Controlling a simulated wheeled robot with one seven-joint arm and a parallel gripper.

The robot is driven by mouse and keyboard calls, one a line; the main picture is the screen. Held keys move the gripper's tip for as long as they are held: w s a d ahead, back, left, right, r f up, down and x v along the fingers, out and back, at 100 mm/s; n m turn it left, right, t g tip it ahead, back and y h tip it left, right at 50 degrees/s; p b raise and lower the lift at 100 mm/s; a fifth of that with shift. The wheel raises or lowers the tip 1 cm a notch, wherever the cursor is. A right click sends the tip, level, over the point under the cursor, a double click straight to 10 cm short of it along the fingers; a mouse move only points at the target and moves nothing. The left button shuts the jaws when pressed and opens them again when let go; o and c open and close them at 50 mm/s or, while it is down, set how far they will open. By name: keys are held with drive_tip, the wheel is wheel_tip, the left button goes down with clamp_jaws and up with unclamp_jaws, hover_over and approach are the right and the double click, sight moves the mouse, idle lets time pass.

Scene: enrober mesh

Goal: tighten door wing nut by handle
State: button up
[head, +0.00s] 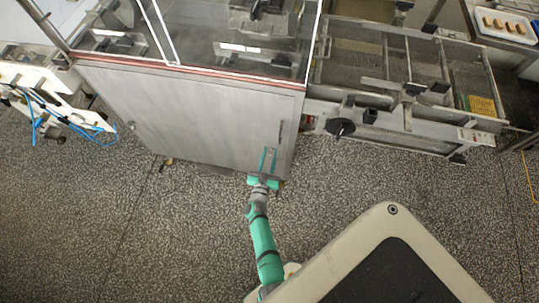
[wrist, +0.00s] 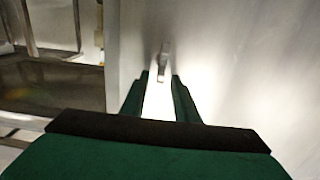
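The grey steel cabinet door (head: 200,118) stands under the glazed hood of the machine. A thin upright handle (head: 281,131) shows near its right edge. My gripper (head: 268,152) is in front of the door's lower right part, below the handle. In the wrist view the two green fingers of my gripper (wrist: 161,77) are apart with nothing between them. A small metal piece (wrist: 164,60) sticks out from the steel surface just beyond the fingertips; it appears apart from them. I cannot tell whether it is the wing nut or the end of the handle.
A mesh conveyor (head: 385,60) with a black knob (head: 340,127) stands to the right of the cabinet. A tray of small brown pieces (head: 505,24) is at the far right. White equipment with blue hoses (head: 55,108) is at the left.

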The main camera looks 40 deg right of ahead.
drive_tip(key=shift+c, duration=0.7)
clamp_jaws()
